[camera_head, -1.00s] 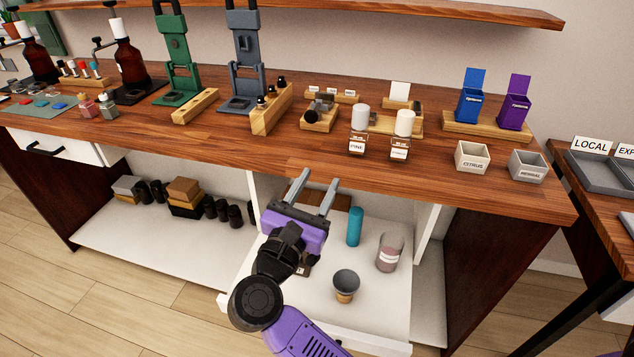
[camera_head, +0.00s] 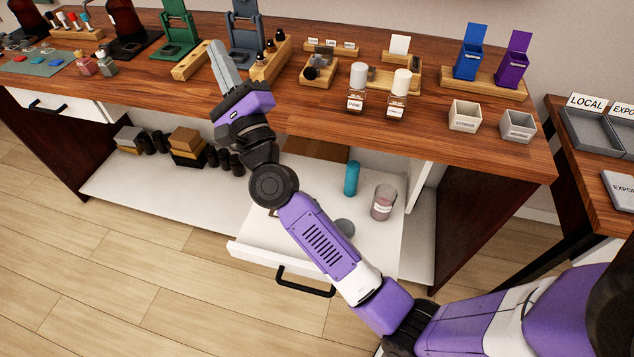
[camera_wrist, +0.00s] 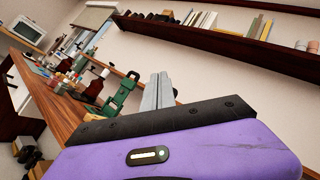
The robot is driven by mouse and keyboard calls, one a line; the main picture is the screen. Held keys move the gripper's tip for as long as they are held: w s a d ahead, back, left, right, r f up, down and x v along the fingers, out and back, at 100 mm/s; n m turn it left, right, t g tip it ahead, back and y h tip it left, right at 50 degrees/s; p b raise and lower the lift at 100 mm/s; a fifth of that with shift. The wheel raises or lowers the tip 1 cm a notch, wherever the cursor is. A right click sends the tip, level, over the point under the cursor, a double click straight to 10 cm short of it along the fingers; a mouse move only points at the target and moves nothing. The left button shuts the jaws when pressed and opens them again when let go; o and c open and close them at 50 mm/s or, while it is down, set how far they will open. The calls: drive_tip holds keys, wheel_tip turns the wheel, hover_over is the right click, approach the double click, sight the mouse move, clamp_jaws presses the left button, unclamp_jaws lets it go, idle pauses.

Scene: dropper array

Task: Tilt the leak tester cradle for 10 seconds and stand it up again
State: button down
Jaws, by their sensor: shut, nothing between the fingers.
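My gripper (camera_head: 217,48) is shut and empty, raised over the front of the wooden bench, its fingers pointing toward the back. In the wrist view its fingers (camera_wrist: 157,90) lie together beside a green stand (camera_wrist: 122,98). In the head view the green stand (camera_head: 176,25) and a slate-blue stand (camera_head: 246,35) stand upright on the bench beyond the gripper. A small wooden stand with a dark round part (camera_head: 320,72) sits to the right. No label tells which piece is the leak tester cradle.
A wooden vial rack (camera_head: 270,68) is just right of my gripper, and a wooden block (camera_head: 196,62) just left. Jars with white lids (camera_head: 357,88) stand further right.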

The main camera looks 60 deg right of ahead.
drive_tip(key=w+a+f+n+g+y+p, duration=0.2)
drive_tip(key=w+f+n+g+y+p, duration=0.15)
drive_tip(key=w+n+y, duration=0.55)
drive_tip(key=s+d+f+n+g+y+p, duration=0.25)
drive_tip(key=f+n+g+p, duration=0.2)
drive_tip(key=f+n, duration=0.35)
drive_tip(key=s+d+f+g+p, duration=0.4)
drive_tip(key=s+g, duration=0.3)
drive_tip(key=s, duration=0.5)
drive_tip(key=s+d+f+g+p, duration=0.2)
drive_tip(key=s+d+f+g, duration=0.4)
drive_tip(key=s, duration=0.5)
drive_tip(key=shift+g+h, duration=0.35)
drive_tip(key=shift+g, duration=0.05)
drive_tip(key=a+f, duration=0.1)
drive_tip(key=f, duration=0.2)
drive_tip(key=a+f, duration=0.1)
drive_tip(key=f, duration=0.3)
drive_tip(key=a+f+p, duration=0.1)
drive_tip(key=a+f, duration=0.1)
drive_tip(key=f, duration=0.2)
drive_tip(key=shift+f, duration=0.1)
drive_tip(key=shift+a+f, duration=0.3)
drive_tip(key=shift+f, duration=0.15)
